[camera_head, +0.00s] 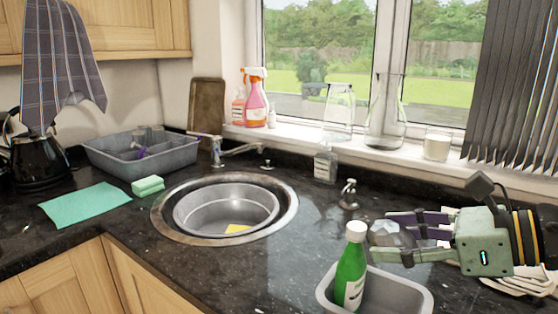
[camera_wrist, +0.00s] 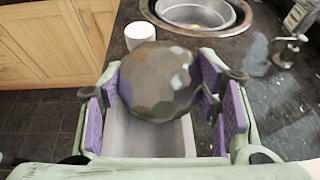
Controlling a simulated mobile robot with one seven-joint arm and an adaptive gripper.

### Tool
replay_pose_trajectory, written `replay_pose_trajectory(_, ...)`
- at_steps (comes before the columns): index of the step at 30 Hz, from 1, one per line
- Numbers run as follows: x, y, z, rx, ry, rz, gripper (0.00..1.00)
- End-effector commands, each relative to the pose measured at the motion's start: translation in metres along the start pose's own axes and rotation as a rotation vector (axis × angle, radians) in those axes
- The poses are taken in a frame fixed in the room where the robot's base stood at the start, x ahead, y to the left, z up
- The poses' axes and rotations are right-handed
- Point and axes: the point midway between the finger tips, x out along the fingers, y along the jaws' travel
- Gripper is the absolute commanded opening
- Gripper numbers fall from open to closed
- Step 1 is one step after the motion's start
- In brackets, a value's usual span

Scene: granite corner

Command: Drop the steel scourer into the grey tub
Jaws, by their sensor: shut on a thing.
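The steel scourer (camera_head: 384,234) is a grey-brown faceted ball. My gripper (camera_head: 392,240) is shut on it at the right, above the counter. In the wrist view the scourer (camera_wrist: 160,82) fills the space between the purple finger pads of my gripper (camera_wrist: 163,95). The grey tub (camera_head: 412,291) stands at the front edge of the counter, beneath and in front of the gripper. In the wrist view the tub (camera_wrist: 122,137) shows below the scourer, which hides part of it. A green bottle with a white cap (camera_head: 351,268) stands upright in the tub's left side.
A round metal bowl (camera_head: 226,200) with a yellow piece sits in the sink (camera_head: 170,228). A small tap (camera_head: 348,195) stands behind the tub. A grey basin (camera_head: 110,162), green sponge (camera_head: 147,186) and green cloth (camera_head: 84,203) are at the left. Glassware (camera_head: 387,110) lines the windowsill.

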Motion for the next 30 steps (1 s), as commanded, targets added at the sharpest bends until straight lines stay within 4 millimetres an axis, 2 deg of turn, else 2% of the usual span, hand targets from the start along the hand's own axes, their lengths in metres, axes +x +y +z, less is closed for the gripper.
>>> replay_pose_trajectory(4, 0.0, 0.0, 0.0, 0.0, 0.0, 0.0, 0.25)
replay_pose_trajectory(5, 0.0, 0.0, 0.001, 0.0, 0.0, 0.0, 0.58)
replay_pose_trajectory(15, 0.0, 0.0, 0.001, -0.001, 0.0, -0.001, 0.8)
replay_pose_trajectory(25, -0.002, 0.0, 0.001, -0.001, -0.001, -0.001, 0.8)
replay_pose_trajectory(30, -0.02, -0.001, 0.001, -0.001, -0.004, -0.004, 0.8)
